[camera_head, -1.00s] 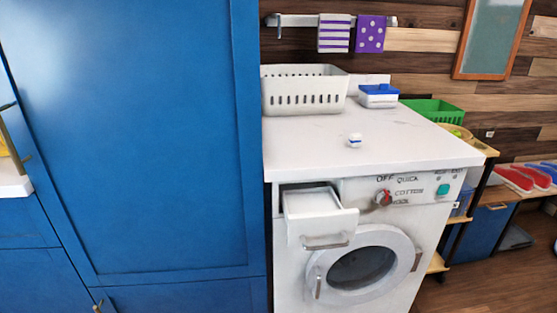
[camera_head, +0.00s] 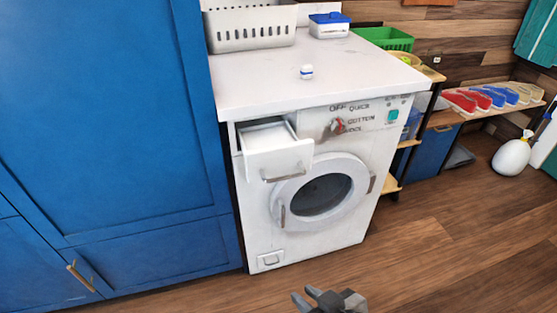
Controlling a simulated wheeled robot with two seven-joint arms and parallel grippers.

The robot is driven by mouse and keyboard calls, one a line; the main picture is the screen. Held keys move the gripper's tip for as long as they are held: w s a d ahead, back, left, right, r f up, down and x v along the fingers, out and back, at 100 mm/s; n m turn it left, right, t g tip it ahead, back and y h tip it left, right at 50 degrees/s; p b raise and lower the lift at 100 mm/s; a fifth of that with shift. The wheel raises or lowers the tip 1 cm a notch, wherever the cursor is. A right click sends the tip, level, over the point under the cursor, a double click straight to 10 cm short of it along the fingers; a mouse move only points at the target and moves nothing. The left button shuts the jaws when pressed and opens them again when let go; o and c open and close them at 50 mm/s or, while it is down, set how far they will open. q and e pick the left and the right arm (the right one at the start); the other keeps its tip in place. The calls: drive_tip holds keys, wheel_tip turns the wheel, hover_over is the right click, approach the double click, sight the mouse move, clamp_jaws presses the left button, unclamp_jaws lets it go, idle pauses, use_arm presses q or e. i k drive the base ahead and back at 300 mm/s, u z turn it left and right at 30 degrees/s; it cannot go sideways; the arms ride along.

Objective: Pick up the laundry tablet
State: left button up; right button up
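The laundry tablet (camera_head: 306,72) is a small white piece with a blue band. My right gripper (camera_head: 328,296) shows at the bottom edge of the head view, low in front of the machine and well apart from the tablet. My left gripper is not in view.
The detergent drawer (camera_head: 278,160) is pulled out. A white basket (camera_head: 250,30) and a blue-lidded box (camera_head: 329,26) stand at the back of the top. A tall blue cabinet (camera_head: 110,110) borders the left. Wooden floor (camera_head: 440,240) is clear at right.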

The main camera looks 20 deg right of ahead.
sight(306, 71)
drive_tip(key=k, duration=0.3)
drive_tip(key=z, duration=0.85)
drive_tip(key=i, duration=1.15)
drive_tip(key=u, duration=0.75)
